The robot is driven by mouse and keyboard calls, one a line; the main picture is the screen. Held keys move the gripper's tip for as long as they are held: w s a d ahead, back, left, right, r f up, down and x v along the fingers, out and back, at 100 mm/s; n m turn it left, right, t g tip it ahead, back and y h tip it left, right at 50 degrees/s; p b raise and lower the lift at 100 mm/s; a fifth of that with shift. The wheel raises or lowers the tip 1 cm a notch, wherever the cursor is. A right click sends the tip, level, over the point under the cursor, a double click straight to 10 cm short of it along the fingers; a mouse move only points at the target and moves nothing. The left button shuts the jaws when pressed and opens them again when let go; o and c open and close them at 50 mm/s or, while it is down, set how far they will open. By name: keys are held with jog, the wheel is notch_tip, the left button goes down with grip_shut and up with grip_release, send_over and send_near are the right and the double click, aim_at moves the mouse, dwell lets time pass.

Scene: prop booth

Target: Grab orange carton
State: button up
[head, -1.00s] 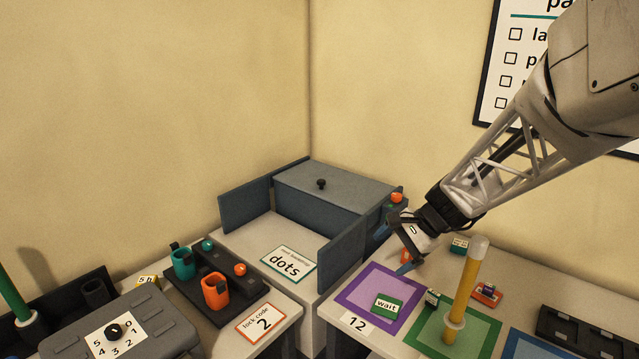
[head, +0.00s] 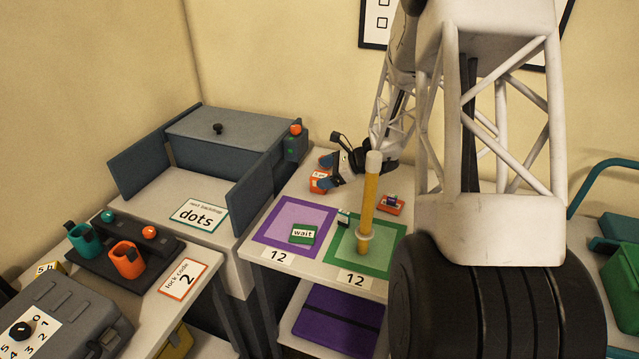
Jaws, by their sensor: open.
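A small orange carton (head: 320,182) with a white label lies on the right-hand table, behind the purple mat. A second orange patch (head: 326,160) shows just behind it, partly covered; I cannot tell if it is a separate carton. Another orange box (head: 391,204) with a dark and white top lies farther right, behind the green mat. My gripper (head: 331,171) is open, with blue fingertips low beside the labelled orange carton. The fingers partly overlap the orange pieces in this view, so contact cannot be told.
A yellow post (head: 369,195) stands on the green mat (head: 387,262), right of my gripper. A green "wait" carton (head: 303,233) lies on the purple mat (head: 271,224). My arm hides much of the right side.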

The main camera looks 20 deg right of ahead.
jog(key=w+d+f+m+t, duration=0.1)
jog(key=d+f, duration=0.1)
jog(key=w+d+f+m, duration=0.1)
jog(key=d+f, duration=0.1)
jog(key=w+d+f+m+t, duration=0.1)
jog(key=d+f+m, duration=0.1)
jog(key=d, duration=0.1)
jog(key=shift+w+d+f+t, duration=0.1)
jog(key=shift+w+f+t, duration=0.1)
jog(key=shift+f+t, duration=0.1)
jog(key=shift+x, duration=1.3)
jog(key=shift+x, duration=2.6)
jog(key=shift+s, duration=0.1)
jog(key=shift+c, duration=0.4)
jog(key=c, duration=1)
